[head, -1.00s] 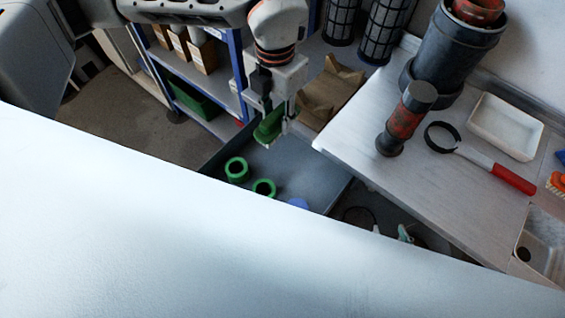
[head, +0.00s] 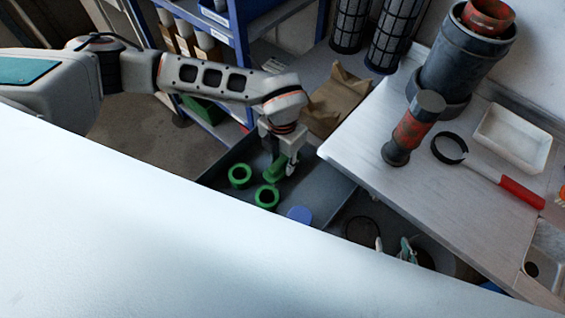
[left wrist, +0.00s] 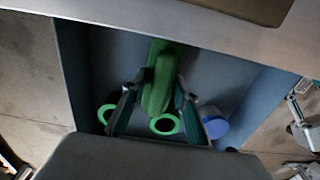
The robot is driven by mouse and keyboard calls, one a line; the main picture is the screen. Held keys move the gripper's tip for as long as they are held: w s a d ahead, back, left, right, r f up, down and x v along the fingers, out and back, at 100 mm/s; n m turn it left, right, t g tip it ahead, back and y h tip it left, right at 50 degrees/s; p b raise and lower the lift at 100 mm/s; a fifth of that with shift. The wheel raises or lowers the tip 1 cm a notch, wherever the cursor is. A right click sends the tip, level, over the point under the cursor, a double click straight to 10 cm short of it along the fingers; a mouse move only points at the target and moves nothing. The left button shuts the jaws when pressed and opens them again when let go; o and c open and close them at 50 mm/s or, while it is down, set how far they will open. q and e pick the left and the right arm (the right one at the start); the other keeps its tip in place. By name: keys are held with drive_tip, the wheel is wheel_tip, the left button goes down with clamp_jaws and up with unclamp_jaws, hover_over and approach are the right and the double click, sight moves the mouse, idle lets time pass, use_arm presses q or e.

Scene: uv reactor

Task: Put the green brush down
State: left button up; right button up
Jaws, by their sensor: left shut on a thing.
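The green brush (head: 275,172) is held in my left gripper (head: 283,170), low over or in a grey-blue tray (head: 330,190). In the left wrist view the brush (left wrist: 158,85) stands out forward between the two fingers (left wrist: 155,108). Its far end lies near the tray's wall side. I cannot tell whether it touches the tray's floor. Two green ring-topped cups (head: 240,175) (head: 267,196) and a blue round thing (head: 299,215) are in the tray beside it. My right gripper (head: 394,247) shows only its fingertips, apart, beyond the white surface's edge; its base is hidden.
A worktop (head: 400,190) at the right holds a red-and-grey cylinder (head: 412,130), a red-handled tool (head: 520,191) and a white dish (head: 512,138). Blue-framed shelves (head: 238,40) are at the back.

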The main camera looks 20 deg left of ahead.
sight(282, 159)
use_arm(q)
drive_tip(key=shift+f, duration=0.7)
drive_tip(key=shift+f, duration=0.1)
drive_tip(key=o, duration=1.1)
wheel_tip(282, 159, up, 12)
drive_tip(key=shift+f+p, duration=0.25)
drive_tip(key=shift+p, duration=0.15)
drive_tip(key=shift+r, duration=0.35)
